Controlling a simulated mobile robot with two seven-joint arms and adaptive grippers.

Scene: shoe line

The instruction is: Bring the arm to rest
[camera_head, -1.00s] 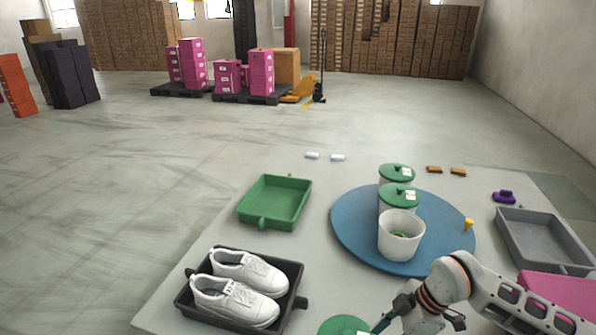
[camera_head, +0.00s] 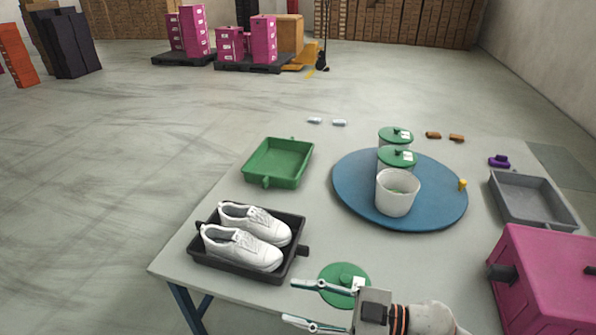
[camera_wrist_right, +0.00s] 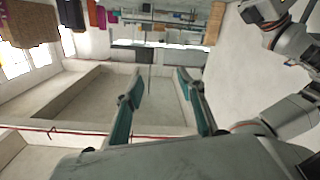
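My right gripper (camera_head: 314,305) is at the bottom of the head view, its two fingers spread apart and pointing left. Its upper finger overlaps a green lid (camera_head: 343,271) that lies on the grey table near the front edge. In the right wrist view my right gripper (camera_wrist_right: 165,105) is open, with nothing between its fingers and the room's walls and floor beyond. My left gripper is not visible in the head view.
The table (camera_head: 225,285) holds a black tray (camera_head: 245,273) with white shoes (camera_head: 245,245), a green tray (camera_head: 278,162), a grey tray (camera_head: 530,198) and a pink box (camera_head: 550,280). An open white pot (camera_head: 397,195) and two green-lidded pots stand on a blue disc (camera_head: 350,190).

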